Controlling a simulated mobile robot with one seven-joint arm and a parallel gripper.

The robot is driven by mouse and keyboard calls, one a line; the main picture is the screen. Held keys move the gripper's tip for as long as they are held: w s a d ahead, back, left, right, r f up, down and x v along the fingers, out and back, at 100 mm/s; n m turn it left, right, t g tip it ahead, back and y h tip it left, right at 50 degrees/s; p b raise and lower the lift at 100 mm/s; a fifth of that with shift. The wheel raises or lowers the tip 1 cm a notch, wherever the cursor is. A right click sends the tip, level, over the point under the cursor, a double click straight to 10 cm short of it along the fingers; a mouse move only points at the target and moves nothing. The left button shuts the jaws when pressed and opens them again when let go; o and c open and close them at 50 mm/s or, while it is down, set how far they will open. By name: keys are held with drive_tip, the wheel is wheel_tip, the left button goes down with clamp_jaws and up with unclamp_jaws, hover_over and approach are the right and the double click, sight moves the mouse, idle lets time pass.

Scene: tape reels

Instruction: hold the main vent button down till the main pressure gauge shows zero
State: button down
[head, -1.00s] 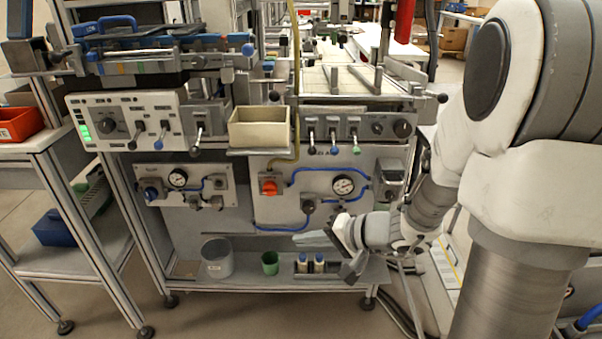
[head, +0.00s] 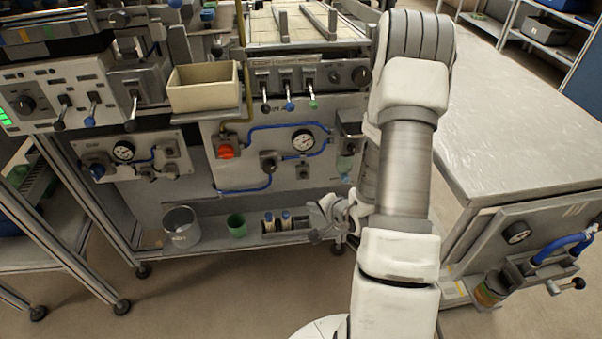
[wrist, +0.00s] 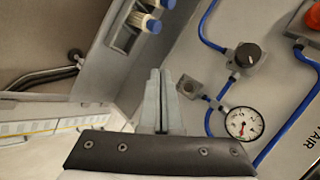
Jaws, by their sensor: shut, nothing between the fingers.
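The main pressure gauge (head: 303,141) is a white round dial on the pale panel; it also shows in the wrist view (wrist: 243,123). Its reading is too small to tell. A small square fitting with a round centre, likely the main vent button (head: 303,172), sits below the gauge. In the wrist view this fitting (wrist: 188,87) is just right of my fingertips, apart from them as far as I can tell. My gripper (wrist: 160,72) is shut and empty, fingers together. In the head view my gripper (head: 322,212) is low, near the panel's lower right.
A dark regulator knob (head: 268,162) and orange-red knob (head: 226,152) share the panel with blue hoses. A second gauge (head: 123,150) is on the left panel. Below, a shelf holds a grey bucket (head: 182,226), a green cup (head: 236,224) and blue-capped bottles (head: 286,220). A bench (head: 520,150) stands right.

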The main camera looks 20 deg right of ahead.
sight(304, 174)
drive_tip(key=w+d+p, duration=0.1)
drive_tip(key=w+d, duration=0.1)
drive_tip(key=w, duration=0.6)
drive_tip(key=shift+w+d, duration=0.2)
drive_tip(key=shift+w, duration=0.05)
idle(2.1)
drive_tip(key=shift+w+d, duration=0.1)
drive_tip(key=shift+w, duration=0.3)
